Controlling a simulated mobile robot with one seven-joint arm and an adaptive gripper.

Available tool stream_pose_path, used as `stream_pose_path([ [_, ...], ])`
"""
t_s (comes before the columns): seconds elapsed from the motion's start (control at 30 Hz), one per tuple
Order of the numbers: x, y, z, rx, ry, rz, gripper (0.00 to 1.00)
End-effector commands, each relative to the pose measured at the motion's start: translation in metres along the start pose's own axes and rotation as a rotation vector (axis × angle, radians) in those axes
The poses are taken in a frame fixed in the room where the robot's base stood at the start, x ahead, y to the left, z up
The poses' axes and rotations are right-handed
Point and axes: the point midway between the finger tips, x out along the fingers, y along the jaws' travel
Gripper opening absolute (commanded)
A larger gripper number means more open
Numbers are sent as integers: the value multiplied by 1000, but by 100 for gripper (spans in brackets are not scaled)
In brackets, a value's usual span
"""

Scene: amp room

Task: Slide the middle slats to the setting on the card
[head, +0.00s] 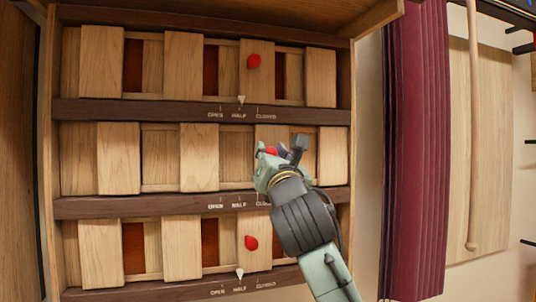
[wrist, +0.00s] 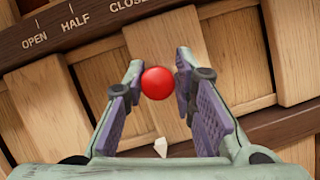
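The middle row of wooden slats (head: 199,158) shows pale wood between its slats, with no rust-coloured gaps. Its red knob (wrist: 158,83) also shows partly in the head view (head: 271,151). My gripper (wrist: 159,75) is open, its purple-padded fingers on either side of the knob, with a small gap seeming to remain at the right finger. In the head view my gripper (head: 282,150) hides part of the knob and its slat. A white pointer (wrist: 161,147) shows below the knob; the marks beneath it are hidden there. No card is visible.
The top slats (head: 182,66) and bottom slats (head: 183,249) show rust-coloured gaps, their pointers at HALF. Their red knobs (head: 253,61) (head: 251,243) stand out above and below my gripper. A maroon curtain (head: 414,150) hangs to the right of the cabinet.

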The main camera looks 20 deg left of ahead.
Motion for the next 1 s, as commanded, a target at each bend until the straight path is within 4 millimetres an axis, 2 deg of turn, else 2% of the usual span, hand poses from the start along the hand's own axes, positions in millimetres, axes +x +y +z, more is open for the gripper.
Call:
stream_pose_path([
  [0.27, 0, -2, 1, 0, -1, -5, 42],
  [0.63, -6, -1, 0, -1, 0, -1, 42],
  [0.77, -24, -1, 0, -2, -1, -1, 42],
  [1.0, -76, -2, 1, -2, -2, -3, 42],
])
